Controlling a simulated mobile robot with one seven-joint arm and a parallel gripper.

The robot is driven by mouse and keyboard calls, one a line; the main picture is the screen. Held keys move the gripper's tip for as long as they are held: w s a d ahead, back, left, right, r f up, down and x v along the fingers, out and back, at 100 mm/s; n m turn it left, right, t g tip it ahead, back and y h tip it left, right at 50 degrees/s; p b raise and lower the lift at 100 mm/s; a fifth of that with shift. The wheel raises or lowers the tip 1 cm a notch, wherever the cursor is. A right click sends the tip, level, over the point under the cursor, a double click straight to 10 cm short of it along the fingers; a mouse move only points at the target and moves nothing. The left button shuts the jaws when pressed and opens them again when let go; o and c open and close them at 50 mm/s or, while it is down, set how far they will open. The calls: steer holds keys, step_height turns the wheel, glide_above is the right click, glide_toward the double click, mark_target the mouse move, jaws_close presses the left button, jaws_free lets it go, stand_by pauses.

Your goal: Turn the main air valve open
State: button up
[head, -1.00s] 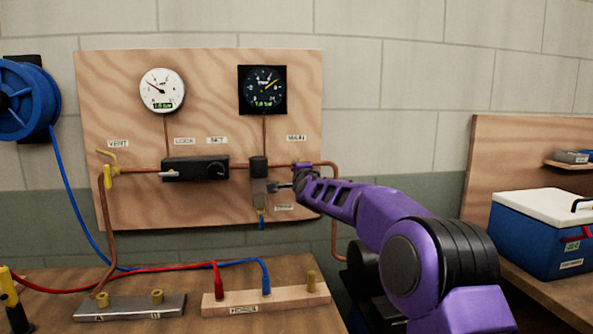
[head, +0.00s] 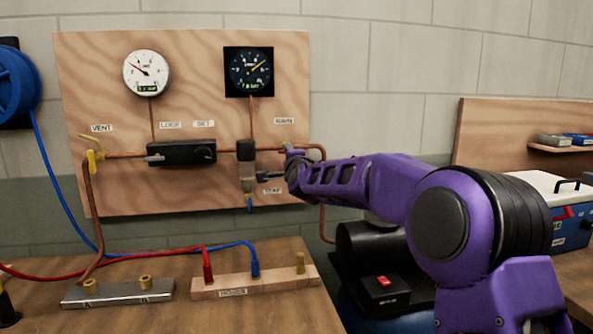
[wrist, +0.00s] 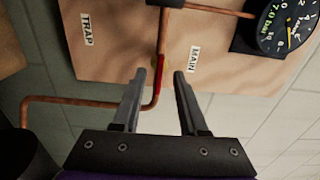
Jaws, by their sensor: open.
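The main valve's red lever (wrist: 158,80) lies along the copper pipe beside the MAIN label (wrist: 194,60) in the wrist view. My gripper (wrist: 160,74) is open, with one finger on each side of the lever and a visible gap to each. Whether either finger touches it I cannot tell. In the head view my gripper (head: 264,177) points left at the board, close to the TRAP label (head: 271,190) and below the MAIN label (head: 284,120). My wrist seems to hide the lever there.
The wooden board (head: 90,60) carries a white gauge (head: 147,73), a dark gauge (head: 249,71), a black regulator (head: 181,153) and a yellow vent lever (head: 91,155). The filter (head: 247,168) hangs close to my fingers. Red and blue hoses cross the bench below.

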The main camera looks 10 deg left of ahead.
steer(key=v, duration=1.2)
